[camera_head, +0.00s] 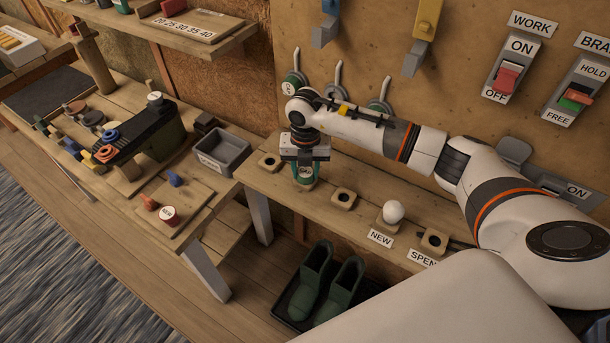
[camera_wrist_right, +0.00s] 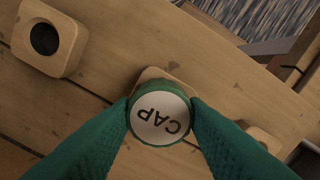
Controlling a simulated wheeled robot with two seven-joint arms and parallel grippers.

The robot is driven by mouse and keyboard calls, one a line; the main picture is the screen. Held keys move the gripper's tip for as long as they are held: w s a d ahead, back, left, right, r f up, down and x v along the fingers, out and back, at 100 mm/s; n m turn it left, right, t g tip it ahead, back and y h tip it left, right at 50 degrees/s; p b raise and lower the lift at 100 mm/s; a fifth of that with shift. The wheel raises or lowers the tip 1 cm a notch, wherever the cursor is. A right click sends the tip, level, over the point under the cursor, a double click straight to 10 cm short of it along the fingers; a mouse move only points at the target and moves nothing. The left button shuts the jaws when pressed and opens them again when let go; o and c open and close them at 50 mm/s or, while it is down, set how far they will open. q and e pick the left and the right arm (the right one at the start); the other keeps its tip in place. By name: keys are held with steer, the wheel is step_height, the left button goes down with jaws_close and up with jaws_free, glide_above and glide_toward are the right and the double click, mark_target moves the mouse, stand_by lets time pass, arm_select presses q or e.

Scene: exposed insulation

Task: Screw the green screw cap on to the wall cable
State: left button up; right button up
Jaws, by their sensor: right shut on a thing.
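The green cap (camera_wrist_right: 160,116), with a white top lettered CAP, is between the green fingertips of my right gripper (camera_wrist_right: 160,118) in the right wrist view. My right gripper is shut on it. In the head view the cap (camera_head: 305,175) shows under the gripper (camera_head: 304,160), low over the wooden bench. A wooden holder block (camera_wrist_right: 153,74) lies behind the cap; I cannot tell whether the cap still touches it.
Wooden holder blocks (camera_head: 269,161) (camera_head: 343,198) stand on the bench, with a white bulb (camera_head: 393,212) by the NEW label (camera_head: 381,239). A grey bin (camera_head: 222,152) stands to the left. Wall switches (camera_head: 506,77) are at the right. Green boots (camera_head: 328,279) stand below.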

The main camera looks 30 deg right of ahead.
steer(key=shift+r+p, duration=0.5)
steer(key=shift+r, duration=0.15)
stand_by(0.4)
steer(key=shift+r+p, duration=0.75)
steer(key=shift+r, duration=0.35)
steer(key=shift+s+f, duration=0.1)
